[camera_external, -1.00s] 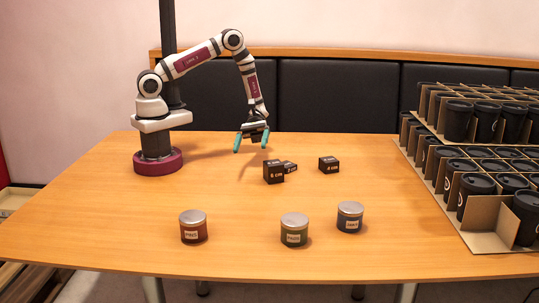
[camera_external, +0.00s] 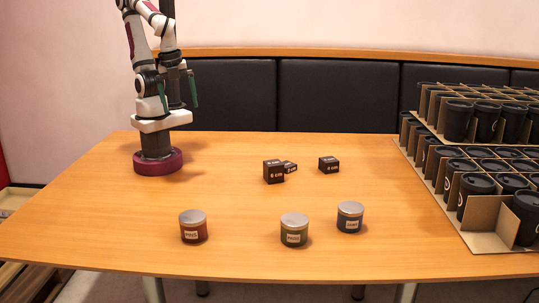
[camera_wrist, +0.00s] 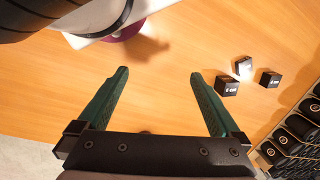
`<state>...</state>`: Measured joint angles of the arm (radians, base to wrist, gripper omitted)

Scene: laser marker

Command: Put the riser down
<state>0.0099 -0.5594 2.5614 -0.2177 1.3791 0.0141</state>
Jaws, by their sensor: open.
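Three small black boxes with white print stand on the wooden table (camera_external: 110,222): a larger one (camera_external: 273,171), a smaller one (camera_external: 290,167) close behind it, and one apart to the right (camera_external: 329,165). I cannot tell which of them, if any, is the riser. In the wrist view the boxes (camera_wrist: 227,87) show at the right, beyond the right finger. My gripper (camera_external: 177,95) is raised near my base, well left of the boxes. Its two green fingers (camera_wrist: 159,73) are wide apart, with only bare table seen between them.
Cardboard racks (camera_external: 480,215) of black cups fill the right side. A black padded backrest (camera_external: 335,95) runs behind the table.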

